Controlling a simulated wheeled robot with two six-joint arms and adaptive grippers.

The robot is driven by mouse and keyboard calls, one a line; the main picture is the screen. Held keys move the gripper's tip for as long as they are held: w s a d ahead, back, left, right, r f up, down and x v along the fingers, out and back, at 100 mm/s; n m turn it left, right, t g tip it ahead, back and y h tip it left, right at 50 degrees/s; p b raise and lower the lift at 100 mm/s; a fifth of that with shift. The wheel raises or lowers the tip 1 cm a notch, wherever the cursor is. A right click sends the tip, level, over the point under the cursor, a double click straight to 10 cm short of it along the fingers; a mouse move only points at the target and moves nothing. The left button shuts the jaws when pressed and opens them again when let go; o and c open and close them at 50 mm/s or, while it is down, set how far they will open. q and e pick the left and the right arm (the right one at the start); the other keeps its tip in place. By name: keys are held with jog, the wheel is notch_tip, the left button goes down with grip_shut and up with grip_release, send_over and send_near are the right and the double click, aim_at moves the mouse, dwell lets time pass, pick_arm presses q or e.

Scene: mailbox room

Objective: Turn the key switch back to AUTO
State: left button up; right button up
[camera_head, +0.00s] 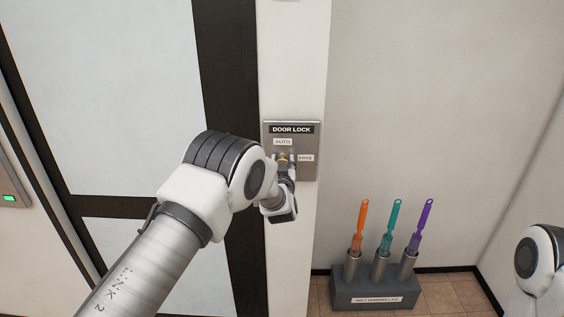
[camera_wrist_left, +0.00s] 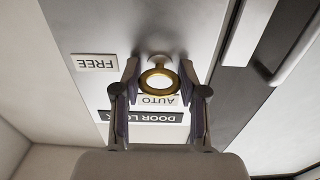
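A metal DOOR LOCK panel (camera_head: 302,172) is on the white wall post right of a dark door frame. Its AUTO label (camera_head: 283,142) is above the key switch and its FREE label (camera_head: 306,158) is to the right. The yellow key (camera_head: 283,157) is partly hidden by my left gripper (camera_head: 285,165). In the left wrist view the panel appears upside down, and the key's gold ring (camera_wrist_left: 158,89) sits between the two fingertips of my left gripper (camera_wrist_left: 159,75), which close against its sides. The ring lies broad side across the gap. My right gripper is out of view.
A grey stand (camera_head: 375,291) with orange, teal and purple umbrellas is on the floor at the lower right. A door with pale panels (camera_head: 110,95) is at left. A small panel with a green light (camera_head: 9,198) is at the left edge.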

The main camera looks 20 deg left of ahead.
pick_arm(q)
jog(key=shift+d, duration=0.1)
jog(key=shift+c, duration=1.4)
jog(key=shift+f+n+b, duration=0.15)
jog(key=shift+n+b, duration=0.35)
jog(key=shift+b, duration=0.5)
jog(key=n+b, duration=0.5)
jog(key=b, duration=0.2)
jog(key=n+b, duration=0.5)
jog(key=b, duration=0.2)
jog(key=n+b, duration=0.5)
jog(key=b, duration=0.3)
jog(key=shift+a+f, duration=0.2)
jog(key=shift+f, duration=0.05)
jog(key=shift+r+n+b, duration=0.15)
jog(key=shift+n+b, duration=0.95)
jog(key=shift+b, duration=0.05)
